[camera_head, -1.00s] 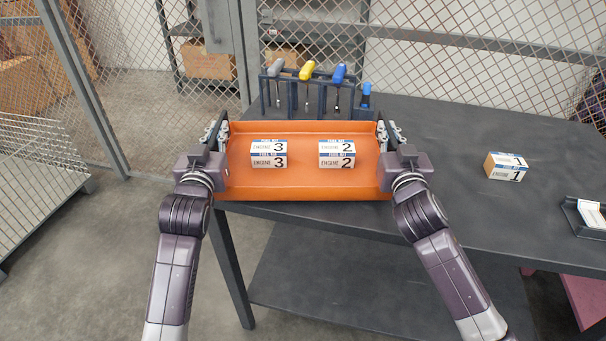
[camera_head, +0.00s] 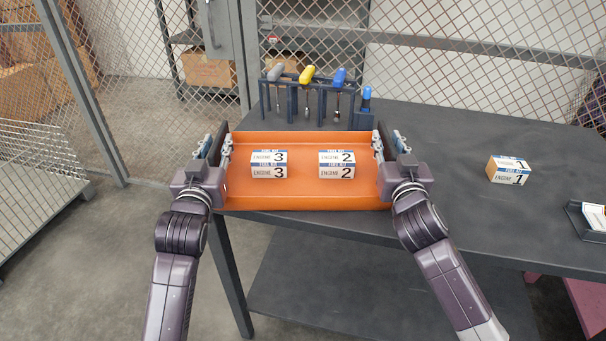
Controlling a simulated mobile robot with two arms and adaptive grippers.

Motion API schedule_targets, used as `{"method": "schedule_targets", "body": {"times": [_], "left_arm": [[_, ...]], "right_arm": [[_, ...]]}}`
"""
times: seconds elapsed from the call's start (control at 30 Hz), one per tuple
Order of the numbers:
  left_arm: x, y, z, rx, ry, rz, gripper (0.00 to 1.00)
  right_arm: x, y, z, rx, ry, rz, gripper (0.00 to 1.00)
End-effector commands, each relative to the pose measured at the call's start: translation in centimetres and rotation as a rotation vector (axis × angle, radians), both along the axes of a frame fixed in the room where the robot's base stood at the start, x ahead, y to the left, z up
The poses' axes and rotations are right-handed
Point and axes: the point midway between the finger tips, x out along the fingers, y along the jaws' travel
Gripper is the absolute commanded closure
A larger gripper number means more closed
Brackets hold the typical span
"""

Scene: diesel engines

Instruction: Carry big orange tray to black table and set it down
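The big orange tray (camera_head: 305,201) is level at the left end of the black table (camera_head: 440,150). Its near edge reaches to about the table's front edge. I cannot tell whether its underside touches the tabletop. Two white fuel kit boxes stand in it, engine 3 (camera_head: 269,165) and engine 2 (camera_head: 337,165). My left gripper (camera_head: 218,150) is at the tray's left wall and my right gripper (camera_head: 388,148) at its right wall. The fingers of each show on both sides of the wall, and both look shut on it.
A rack (camera_head: 318,103) of screwdrivers stands just behind the tray, with a blue-topped tool (camera_head: 366,98) at its right. An engine 1 box (camera_head: 508,170) and a dark holder (camera_head: 588,218) are on the right. The table between is clear.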

Motion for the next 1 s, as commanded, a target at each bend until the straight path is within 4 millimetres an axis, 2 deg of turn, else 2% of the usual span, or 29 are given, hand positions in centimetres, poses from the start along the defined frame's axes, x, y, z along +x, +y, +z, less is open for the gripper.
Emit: {"method": "schedule_targets", "body": {"times": [0.3, 0.5, 0.67, 0.77, 1.0], "left_arm": [[-6.7, 0.0, -0.1, 0.001, 0.001, 0.000, 0.74], [-9.6, 0.0, 0.0, 0.001, 0.001, 0.001, 0.74], [-10.4, 0.0, 0.0, 0.001, 0.000, 0.001, 0.74], [-10.4, 0.0, 0.0, 0.001, -0.001, 0.001, 0.74], [-10.4, 0.0, 0.0, 0.001, -0.001, 0.001, 0.74]], "right_arm": [[0.0, 0.0, 0.0, 0.000, 0.000, 0.000, 0.74], [0.0, 0.0, 0.0, 0.000, 0.000, 0.000, 0.74], [-0.3, 0.0, 0.0, 0.001, 0.000, 0.001, 0.74], [-1.3, 0.1, -0.1, 0.002, 0.001, 0.001, 0.74], [-6.1, 0.1, -0.2, 0.003, 0.002, 0.002, 0.74]]}}
